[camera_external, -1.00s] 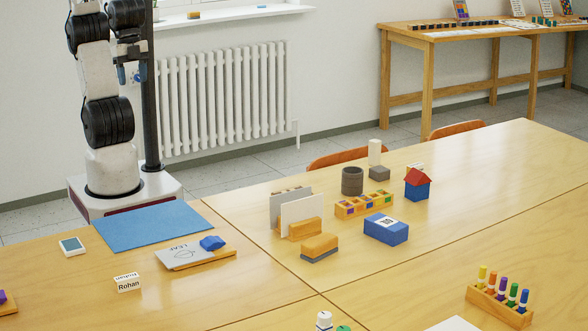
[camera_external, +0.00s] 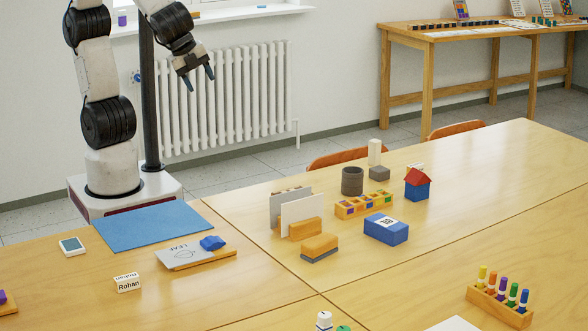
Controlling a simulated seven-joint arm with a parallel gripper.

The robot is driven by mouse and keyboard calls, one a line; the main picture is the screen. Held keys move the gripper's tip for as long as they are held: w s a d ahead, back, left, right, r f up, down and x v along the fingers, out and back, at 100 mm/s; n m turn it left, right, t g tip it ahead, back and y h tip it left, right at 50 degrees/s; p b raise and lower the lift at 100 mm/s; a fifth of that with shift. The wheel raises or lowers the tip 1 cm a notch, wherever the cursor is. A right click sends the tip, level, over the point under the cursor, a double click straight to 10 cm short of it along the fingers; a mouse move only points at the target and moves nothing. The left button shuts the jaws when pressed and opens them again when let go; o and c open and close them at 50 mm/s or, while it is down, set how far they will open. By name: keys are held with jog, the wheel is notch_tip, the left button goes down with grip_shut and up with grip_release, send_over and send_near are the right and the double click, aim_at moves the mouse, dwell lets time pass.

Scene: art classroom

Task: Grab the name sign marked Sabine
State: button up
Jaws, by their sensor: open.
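My gripper (camera_external: 200,82) is open and empty. It hangs in the air in front of the radiator, fingers pointing down, well above and behind the tables. No sign reading Sabine can be made out. One white folded name sign (camera_external: 127,284) stands on the near left table and reads Rohan. A small pale piece (camera_external: 415,167) shows behind the red-roofed blue house; it is mostly hidden and I cannot tell what it is.
A blue mat (camera_external: 153,225), a clipboard marked LEAF (camera_external: 190,254) and a blue lump (camera_external: 212,243) lie at left. Upright panels (camera_external: 302,218), orange blocks (camera_external: 319,245), a dark cup (camera_external: 352,181), a blue box (camera_external: 386,229) and the house (camera_external: 417,188) crowd the middle. The right table has free room.

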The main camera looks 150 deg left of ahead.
jog(key=w+a+f+m+g+y, duration=0.15)
jog(key=w+a+f, duration=0.3)
jog(key=a, duration=0.65)
jog(key=w+a+f+m+y, duration=0.3)
jog(key=w+a, duration=0.2)
jog(key=a, duration=0.6)
jog(key=w+a+f+m+g+y, duration=0.1)
jog(key=w+a+f+m+y, duration=0.2)
jog(key=a, duration=0.8)
jog(key=m+y, duration=0.1)
jog(key=m, duration=0.6)
send_near(415, 164)
jog(key=shift+s+d+r+t, duration=0.1)
jog(key=shift+d+r+t, duration=0.15)
jog(key=shift+d, duration=0.35)
jog(key=shift+s+d+r+t, duration=0.1)
jog(key=shift+d+r+t, duration=0.15)
jog(key=shift+d, duration=0.4)
jog(key=shift+a+f, duration=0.25)
jog(key=shift+a, duration=0.15)
jog(key=shift+x, duration=3.25)
jog(key=shift+a, duration=0.15)
